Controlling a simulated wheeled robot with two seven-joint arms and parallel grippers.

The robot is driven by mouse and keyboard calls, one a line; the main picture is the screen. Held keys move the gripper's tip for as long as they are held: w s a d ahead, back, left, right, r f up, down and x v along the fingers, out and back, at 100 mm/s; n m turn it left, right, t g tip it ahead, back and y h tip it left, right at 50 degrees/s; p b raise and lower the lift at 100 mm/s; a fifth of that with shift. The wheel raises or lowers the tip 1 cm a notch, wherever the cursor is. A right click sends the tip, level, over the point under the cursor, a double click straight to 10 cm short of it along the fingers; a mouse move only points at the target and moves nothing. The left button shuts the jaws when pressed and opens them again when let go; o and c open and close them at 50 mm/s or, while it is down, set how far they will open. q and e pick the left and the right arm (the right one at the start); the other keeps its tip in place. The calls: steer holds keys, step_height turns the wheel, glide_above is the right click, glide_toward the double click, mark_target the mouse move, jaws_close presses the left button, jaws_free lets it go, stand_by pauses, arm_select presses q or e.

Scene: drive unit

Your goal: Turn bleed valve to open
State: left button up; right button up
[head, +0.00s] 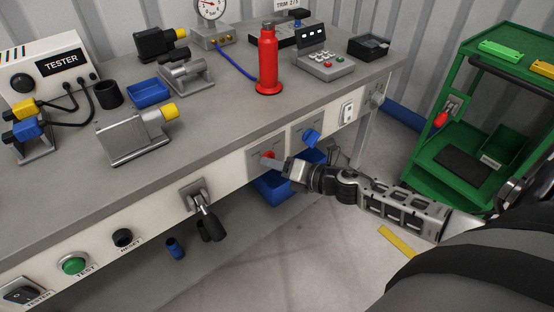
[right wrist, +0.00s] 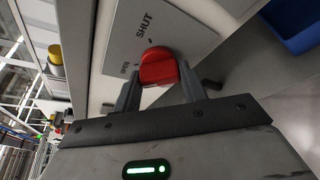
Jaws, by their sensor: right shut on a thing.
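The bleed valve is a red knob (head: 267,154) on the white front panel of the bench. In the right wrist view the red knob (right wrist: 158,67) sits between my two fingers, with a SHUT label (right wrist: 146,25) and a smaller OPEN label (right wrist: 125,70) on the plate beside it. My right gripper (head: 279,161) reaches in from the right and is shut on the knob; it also fills the lower part of the right wrist view (right wrist: 160,88). Which label the knob points to I cannot tell. My left gripper is not in view.
A blue knob (head: 312,137) is right of the valve, and a black lever (head: 207,213) is to its left. Blue bins (head: 270,187) hang below the panel. A red bottle (head: 268,65) stands on the bench above. A green cart (head: 425,150) stands at the right.

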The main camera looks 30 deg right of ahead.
steer(key=shift+n+h, duration=0.3)
stand_by(0.4)
steer(key=o, duration=1)
steer(key=v, duration=1.6)
steer(key=shift+d, duration=0.15)
